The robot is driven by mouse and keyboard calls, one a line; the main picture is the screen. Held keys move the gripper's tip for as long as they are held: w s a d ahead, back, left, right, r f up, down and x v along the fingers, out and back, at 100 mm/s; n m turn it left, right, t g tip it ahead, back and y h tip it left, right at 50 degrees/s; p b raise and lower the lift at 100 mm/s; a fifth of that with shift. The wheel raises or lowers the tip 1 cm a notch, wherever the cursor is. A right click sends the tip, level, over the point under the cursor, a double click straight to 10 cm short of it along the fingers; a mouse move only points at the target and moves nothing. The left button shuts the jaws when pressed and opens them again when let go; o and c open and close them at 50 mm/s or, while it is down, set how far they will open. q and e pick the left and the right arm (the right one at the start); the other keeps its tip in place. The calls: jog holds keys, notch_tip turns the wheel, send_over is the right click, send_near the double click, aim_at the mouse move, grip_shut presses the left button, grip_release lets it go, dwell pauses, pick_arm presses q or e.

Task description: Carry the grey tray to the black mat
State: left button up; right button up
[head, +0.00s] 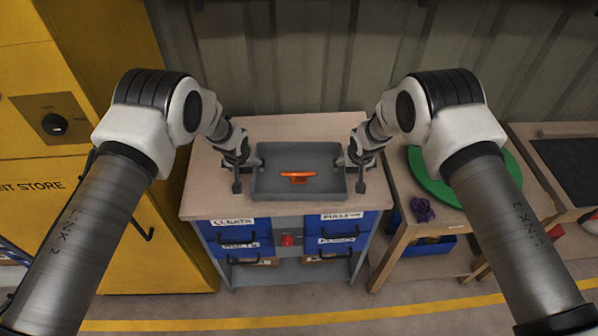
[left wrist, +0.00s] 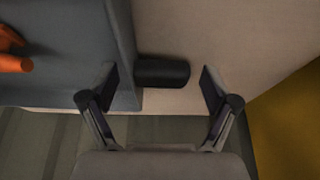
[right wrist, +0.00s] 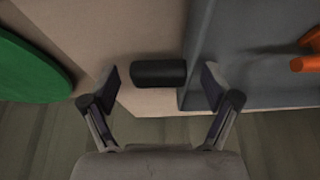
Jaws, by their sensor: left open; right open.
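The grey tray (head: 298,191) rests on the wooden top of a drawer bench, with an orange cleat-like piece (head: 298,178) inside it. My left gripper (head: 247,174) is open at the tray's left end. In the left wrist view a dark handle (left wrist: 162,73) on the tray's side lies between the spread fingers. My right gripper (head: 353,174) is open at the right end, and the other dark handle (right wrist: 158,73) lies between its fingers in the right wrist view. The black mat (head: 572,168) lies on a table at the far right, partly cut off by the frame.
A middle table holds a green disc (head: 433,180) and a purple item (head: 422,210), between the bench (head: 205,183) and the mat's table. A yellow cabinet (head: 60,190) stands at the left. A corrugated wall is behind. A yellow line crosses the open floor in front.

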pick_arm(q)
jog(key=shift+w+f, duration=0.1)
jog(key=shift+w, duration=0.05)
pick_arm(e)
jog(key=shift+w+f, duration=0.1)
